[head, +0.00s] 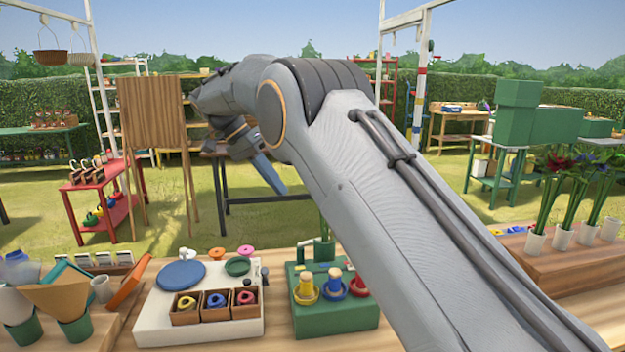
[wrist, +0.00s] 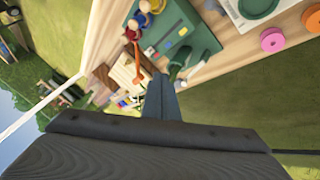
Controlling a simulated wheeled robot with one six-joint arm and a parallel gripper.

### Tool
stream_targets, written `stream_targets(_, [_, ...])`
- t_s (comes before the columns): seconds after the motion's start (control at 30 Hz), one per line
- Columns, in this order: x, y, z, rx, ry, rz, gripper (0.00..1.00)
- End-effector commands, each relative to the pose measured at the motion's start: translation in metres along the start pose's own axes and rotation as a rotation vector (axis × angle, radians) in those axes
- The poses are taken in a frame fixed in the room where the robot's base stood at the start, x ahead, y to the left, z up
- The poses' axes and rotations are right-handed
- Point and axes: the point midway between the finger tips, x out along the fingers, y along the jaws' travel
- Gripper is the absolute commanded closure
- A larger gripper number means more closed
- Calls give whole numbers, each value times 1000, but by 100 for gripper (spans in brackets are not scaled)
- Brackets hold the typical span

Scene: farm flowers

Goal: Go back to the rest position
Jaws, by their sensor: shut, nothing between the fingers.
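My gripper (head: 274,181) is raised in the air in the head view, above and behind the wooden table (head: 280,258), with its blue-grey fingers angled down to the right. It is shut and empty. In the wrist view the closed fingers (wrist: 161,97) point toward the table's edge, apart from the things there. My grey arm crosses the middle and right of the head view and hides part of the table and yard.
A green block (head: 335,321) with coloured spools stands on the table. Left of it is a white board (head: 150,325) with small wooden boxes (head: 245,311) and a blue disc (head: 181,274). Potted flowers (head: 562,237) stand at right, paper-wrapped pots (head: 75,331) at left. A wooden easel (head: 151,112) stands behind.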

Motion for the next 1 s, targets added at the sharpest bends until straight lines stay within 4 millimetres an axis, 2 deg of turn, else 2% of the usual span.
stream_targets(0.37, [23, 11, -13, -90, -34, -38, 100])
stream_targets(0.67, [63, 34, -25, -227, -87, -110, 100])
stream_targets(0.83, [101, 64, -27, -339, -130, -190, 100])
stream_targets(1.0, [150, 111, -18, -463, -164, -311, 100])
